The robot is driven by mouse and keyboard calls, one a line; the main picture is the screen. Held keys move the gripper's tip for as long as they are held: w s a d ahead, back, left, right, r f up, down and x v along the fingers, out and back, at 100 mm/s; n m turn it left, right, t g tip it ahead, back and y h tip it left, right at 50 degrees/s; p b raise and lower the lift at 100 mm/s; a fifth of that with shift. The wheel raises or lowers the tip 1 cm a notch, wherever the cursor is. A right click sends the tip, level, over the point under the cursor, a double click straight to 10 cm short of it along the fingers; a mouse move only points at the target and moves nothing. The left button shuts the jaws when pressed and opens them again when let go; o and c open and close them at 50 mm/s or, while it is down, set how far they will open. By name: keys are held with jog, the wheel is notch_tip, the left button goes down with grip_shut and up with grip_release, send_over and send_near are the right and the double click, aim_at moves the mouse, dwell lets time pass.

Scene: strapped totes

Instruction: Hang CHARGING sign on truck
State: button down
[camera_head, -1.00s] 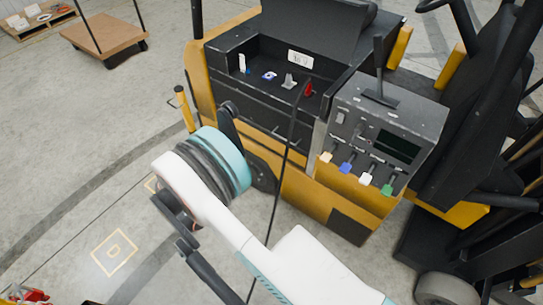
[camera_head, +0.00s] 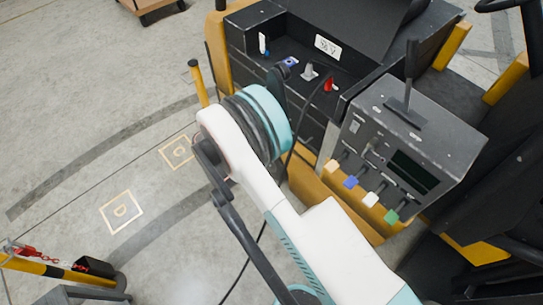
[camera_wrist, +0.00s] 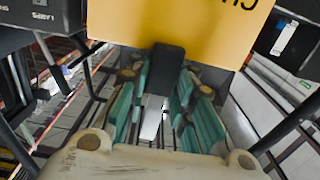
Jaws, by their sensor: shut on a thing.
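The yellow CHARGING sign (camera_wrist: 190,25) fills the top of the wrist view. Only part of its black lettering shows, upside down at the right. My gripper (camera_wrist: 160,85) with teal fingers is shut on a black piece at the sign's lower edge. In the head view the sign and fingers are hidden behind my arm. The yellow and black truck (camera_head: 315,195) stands at the right of the head view. My wrist is beside its open black compartment (camera_head: 270,55), which holds a white label (camera_head: 327,47) and a red plug (camera_head: 329,85).
A grey control box (camera_head: 430,130) with a black lever and coloured tabs stands right of the compartment. A black cable hangs down past my arm. A yellow-black barrier (camera_head: 40,268) with a red chain is at lower left. Marked floor (camera_head: 90,130) at left is mostly clear.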

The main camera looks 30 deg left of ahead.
notch_tip(320, 180, down, 33)
jog(key=b, duration=3.3)
jog(key=shift+x, duration=7.65)
jog(key=shift+f, duration=1.35)
